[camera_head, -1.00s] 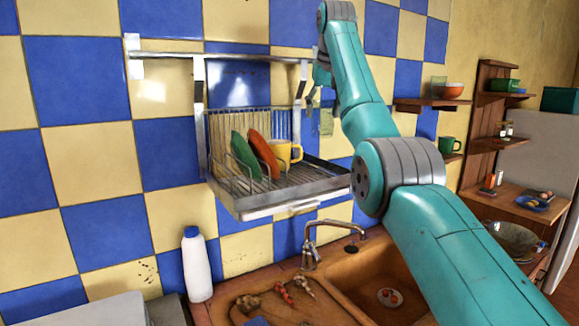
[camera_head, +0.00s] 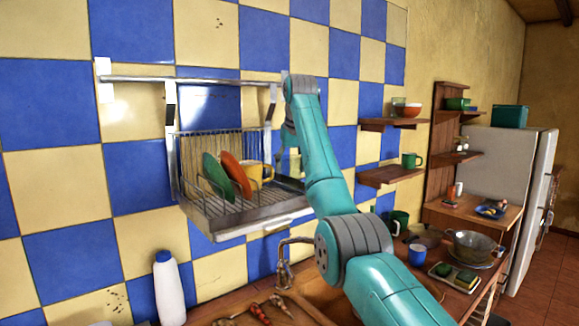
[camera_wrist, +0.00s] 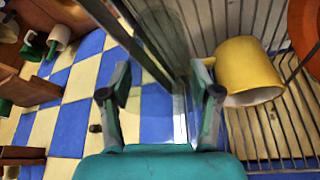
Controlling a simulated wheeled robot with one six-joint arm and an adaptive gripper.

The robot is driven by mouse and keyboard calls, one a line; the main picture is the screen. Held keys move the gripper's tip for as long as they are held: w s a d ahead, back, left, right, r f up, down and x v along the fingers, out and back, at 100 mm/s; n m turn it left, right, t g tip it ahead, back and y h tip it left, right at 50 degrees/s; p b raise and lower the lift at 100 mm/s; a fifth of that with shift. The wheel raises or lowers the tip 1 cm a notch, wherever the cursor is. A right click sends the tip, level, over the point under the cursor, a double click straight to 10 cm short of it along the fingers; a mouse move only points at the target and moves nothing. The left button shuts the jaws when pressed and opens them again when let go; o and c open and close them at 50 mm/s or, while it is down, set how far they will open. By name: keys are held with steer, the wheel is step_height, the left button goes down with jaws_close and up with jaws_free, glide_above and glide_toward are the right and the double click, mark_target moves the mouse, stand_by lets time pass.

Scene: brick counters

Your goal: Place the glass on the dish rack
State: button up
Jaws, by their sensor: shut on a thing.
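The dish rack (camera_head: 256,212) is a metal wall rack with wire slots and a tray. A green plate (camera_head: 214,174) and an orange plate (camera_head: 234,172) stand upright in it, with a yellow mug (camera_head: 258,174) to their right. My gripper (camera_wrist: 160,92) is shut on the clear glass (camera_wrist: 150,42), which shows faintly between and beyond the fingers in the wrist view. The yellow mug (camera_wrist: 248,72) is just right of the right finger, over the rack wires.
A white bottle with a blue cap (camera_head: 169,290) stands on the counter below the rack. Wooden shelves (camera_head: 392,175) with bowls and a green mug are to the right. A pot (camera_head: 472,245) and a blue cup (camera_head: 417,255) stand on the right counter.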

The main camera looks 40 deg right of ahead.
steer(key=o, duration=1.3)
steer(key=shift+c, duration=0.2)
